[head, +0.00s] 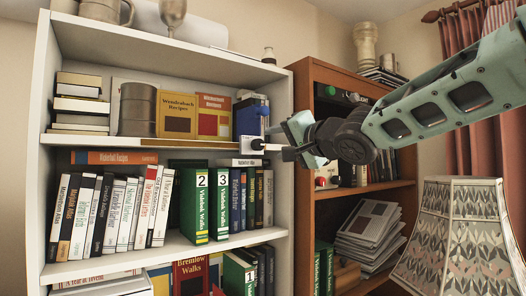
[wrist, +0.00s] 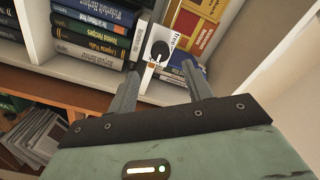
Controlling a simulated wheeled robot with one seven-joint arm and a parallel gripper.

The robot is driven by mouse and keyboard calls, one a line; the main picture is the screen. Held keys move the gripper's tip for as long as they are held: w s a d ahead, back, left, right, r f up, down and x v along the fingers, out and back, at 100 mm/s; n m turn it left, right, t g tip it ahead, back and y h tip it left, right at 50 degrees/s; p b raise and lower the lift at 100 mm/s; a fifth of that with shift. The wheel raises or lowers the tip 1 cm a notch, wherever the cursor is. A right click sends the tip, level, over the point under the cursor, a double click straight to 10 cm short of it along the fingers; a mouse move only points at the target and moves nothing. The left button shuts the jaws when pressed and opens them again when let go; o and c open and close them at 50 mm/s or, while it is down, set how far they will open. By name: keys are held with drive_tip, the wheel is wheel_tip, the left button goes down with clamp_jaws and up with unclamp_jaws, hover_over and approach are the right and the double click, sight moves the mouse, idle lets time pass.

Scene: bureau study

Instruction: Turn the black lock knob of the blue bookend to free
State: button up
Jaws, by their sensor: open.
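The blue bookend (head: 249,116) stands on the white bookcase's upper shelf, at its right end. Its black lock knob (head: 257,144) sits on a white plate at the shelf's front edge. In the wrist view the round black knob (wrist: 160,50) is on the white plate, with a pale pointer or stem below it. A "Free" label (wrist: 174,38) is printed at the plate's upper right. My gripper (head: 287,150) is just right of the knob in the head view. In the wrist view its open, empty fingers (wrist: 161,70) lie either side of the knob's line, apparently short of it.
Recipe books (head: 177,113) and a grey canister (head: 138,109) share the bookend's shelf. Binders and books (head: 195,205) fill the shelf below. A brown bookcase (head: 301,90) stands close on the right, and a patterned lampshade (head: 457,235) is at the lower right.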

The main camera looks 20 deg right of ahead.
sight(261, 144)
drive_tip(key=x, duration=0.7)
drive_tip(key=c, duration=1)
